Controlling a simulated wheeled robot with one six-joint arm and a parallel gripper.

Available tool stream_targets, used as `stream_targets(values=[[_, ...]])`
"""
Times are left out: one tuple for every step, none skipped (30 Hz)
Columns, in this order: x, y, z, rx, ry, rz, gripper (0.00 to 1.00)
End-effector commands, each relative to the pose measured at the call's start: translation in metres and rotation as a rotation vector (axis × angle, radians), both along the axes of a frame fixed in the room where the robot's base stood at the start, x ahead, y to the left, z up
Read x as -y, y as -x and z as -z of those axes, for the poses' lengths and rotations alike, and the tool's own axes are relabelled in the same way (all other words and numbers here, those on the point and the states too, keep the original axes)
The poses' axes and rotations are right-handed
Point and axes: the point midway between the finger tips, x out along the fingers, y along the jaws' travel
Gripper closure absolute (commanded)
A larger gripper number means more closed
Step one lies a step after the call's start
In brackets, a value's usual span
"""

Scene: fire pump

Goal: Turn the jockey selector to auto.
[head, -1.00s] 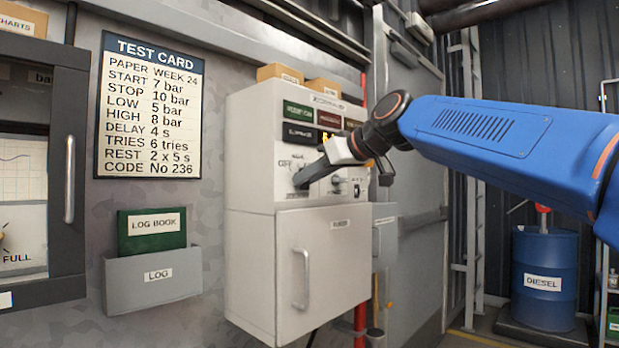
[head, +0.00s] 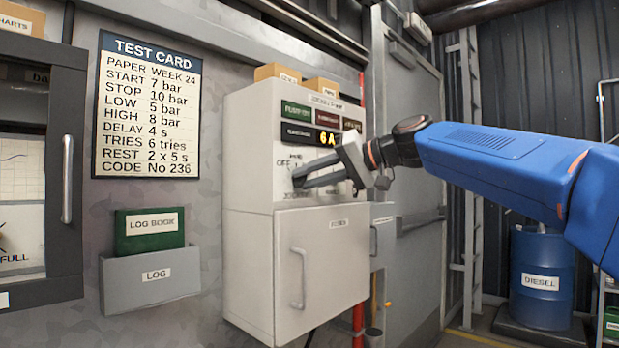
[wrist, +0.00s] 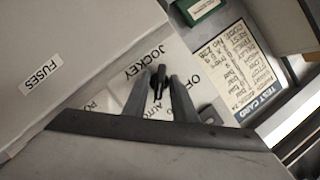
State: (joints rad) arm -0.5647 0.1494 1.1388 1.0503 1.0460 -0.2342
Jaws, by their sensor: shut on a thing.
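The jockey selector (wrist: 158,85) is a small black knob on the pale cabinet face, marked JOCKEY, with OFF and AUTO lettering around it in the wrist view. My gripper (wrist: 160,80) is shut on the knob, one dark finger on each side. The knob's pointed end lies toward the AUTO lettering, which the fingers partly hide; I cannot tell whether it lines up exactly. In the head view my gripper (head: 300,179) reaches the left part of the control panel (head: 283,140), and its fingers hide the knob.
The panel's small display (head: 327,139) shows amber characters like "6 A". A cabinet door with a handle (head: 300,278) is below the panel. The log holder (head: 150,283) and test card (head: 148,105) are on the wall to the left. A blue diesel drum (head: 541,265) stands right.

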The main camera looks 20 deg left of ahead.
Motion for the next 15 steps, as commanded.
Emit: stream_targets(values=[[-0.0001, -0.0007, 0.002, -0.02, -0.006, -0.001, 0.98], [-0.0001, -0.0008, 0.0021, -0.032, -0.009, -0.001, 0.98], [-0.0001, -0.0008, 0.0023, -0.046, -0.015, 0.0, 0.98], [-0.0002, -0.0007, 0.0022, -0.053, -0.019, 0.0, 0.98], [-0.0002, -0.0007, 0.0022, -0.06, -0.022, 0.0, 0.98], [-0.0003, -0.0008, 0.0024, -0.07, -0.025, -0.001, 0.98], [-0.0002, -0.0008, 0.0025, -0.075, -0.027, -0.001, 0.98], [-0.0002, -0.0007, 0.0025, -0.08, -0.029, 0.0, 0.98], [-0.0003, -0.0008, 0.0026, -0.085, -0.031, 0.0, 0.98], [-0.0003, -0.0008, 0.0026, -0.088, -0.033, -0.001, 0.98], [-0.0003, -0.0008, 0.0026, -0.09, -0.033, -0.001, 0.98], [-0.0004, -0.0008, 0.0026, -0.093, -0.035, -0.001, 0.98], [-0.0004, -0.0008, 0.0026, -0.094, -0.035, 0.0, 0.98], [-0.0004, -0.0006, 0.0026, -0.095, -0.035, -0.001, 0.98], [-0.0004, -0.0006, 0.0026, -0.095, -0.035, -0.001, 0.98]])
